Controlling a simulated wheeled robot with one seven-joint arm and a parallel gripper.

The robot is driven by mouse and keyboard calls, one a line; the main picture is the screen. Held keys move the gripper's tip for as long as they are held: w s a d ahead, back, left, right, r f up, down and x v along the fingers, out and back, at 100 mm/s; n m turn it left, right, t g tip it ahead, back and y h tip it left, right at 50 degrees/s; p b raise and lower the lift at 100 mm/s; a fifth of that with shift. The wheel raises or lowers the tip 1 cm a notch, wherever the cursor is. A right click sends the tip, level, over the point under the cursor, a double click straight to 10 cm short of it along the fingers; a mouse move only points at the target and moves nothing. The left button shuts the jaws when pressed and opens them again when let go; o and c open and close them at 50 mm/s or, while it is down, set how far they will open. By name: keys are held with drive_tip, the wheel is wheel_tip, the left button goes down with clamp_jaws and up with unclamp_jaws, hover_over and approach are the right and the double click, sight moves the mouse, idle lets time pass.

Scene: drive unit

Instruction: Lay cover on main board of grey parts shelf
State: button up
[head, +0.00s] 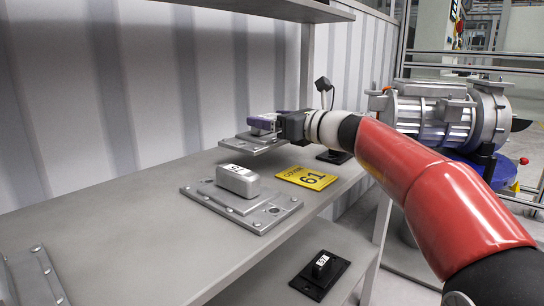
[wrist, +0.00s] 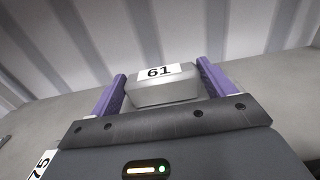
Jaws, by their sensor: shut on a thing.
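My gripper (head: 262,125) is shut on a grey cover (head: 250,143) by its raised block. In the wrist view the block of this cover (wrist: 162,86) shows a white label reading 61, between the purple fingers of my gripper (wrist: 160,88). The cover's flat plate looks level, over the far part of the main board (head: 130,225) of the grey parts shelf. I cannot tell whether it touches the board.
A grey cover labelled 75 (head: 238,183) sits on the board, left of the sign. A black-based part (head: 335,156) stands behind the sign. Another bolted plate (head: 35,275) is at front left. A black part (head: 321,268) sits on the lower board. An upper board (head: 270,8) hangs above.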

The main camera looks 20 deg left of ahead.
sight(273, 143)
wheel_tip(273, 143, down, 6)
drive_tip(key=shift+r+b, duration=0.15)
drive_tip(key=shift+b, duration=0.85)
drive_tip(key=o, duration=1.3)
drive_tip(key=v, duration=1.2)
